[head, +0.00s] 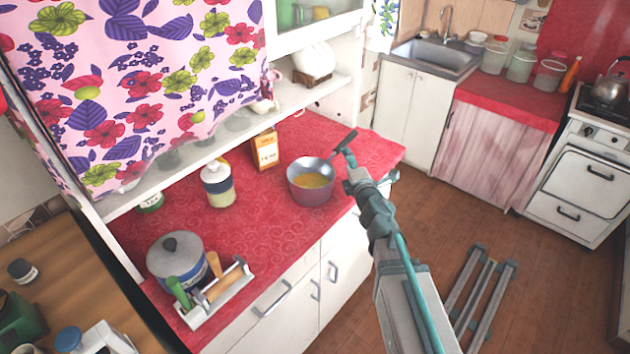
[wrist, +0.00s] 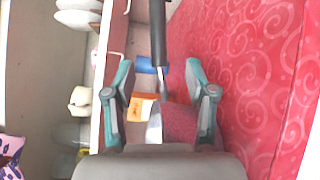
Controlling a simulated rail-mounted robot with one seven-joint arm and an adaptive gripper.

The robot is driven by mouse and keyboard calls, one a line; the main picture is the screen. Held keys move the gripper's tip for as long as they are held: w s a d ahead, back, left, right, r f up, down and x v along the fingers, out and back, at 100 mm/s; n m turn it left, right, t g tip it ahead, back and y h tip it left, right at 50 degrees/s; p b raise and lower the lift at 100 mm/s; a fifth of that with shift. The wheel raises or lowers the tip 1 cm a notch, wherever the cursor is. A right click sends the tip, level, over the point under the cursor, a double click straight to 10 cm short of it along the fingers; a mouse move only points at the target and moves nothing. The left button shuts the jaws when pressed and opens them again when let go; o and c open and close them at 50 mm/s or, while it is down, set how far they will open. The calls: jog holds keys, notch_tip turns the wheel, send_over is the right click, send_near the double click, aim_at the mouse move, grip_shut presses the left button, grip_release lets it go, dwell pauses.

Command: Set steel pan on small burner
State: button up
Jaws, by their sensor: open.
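The steel pan (head: 310,190) stands on the red counter near its front edge, with something yellow inside. Its dark handle (head: 344,142) points up and to the right, away from the bowl. My gripper (head: 348,168) is at the handle side of the pan. In the wrist view my gripper (wrist: 158,78) is open, and the dark handle (wrist: 157,35) runs into the space between the teal fingers without visible contact. The stove (head: 584,160) is at the far right with a kettle (head: 612,84) on top. The small burner cannot be made out.
An orange carton (head: 266,149) and a cream jar (head: 217,186) stand behind the pan. A lidded pot (head: 178,262) and a utensil tray (head: 222,300) are at the near left. A slatted rack (head: 482,295) lies on the open floor. The sink (head: 435,56) is at the back.

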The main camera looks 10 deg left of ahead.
aim_at(341, 147)
jog(key=shift+x, duration=4)
jog(key=shift+s, duration=0.1)
jog(key=shift+c, duration=0.2)
grip_shut()
jog(key=shift+r, duration=0.1)
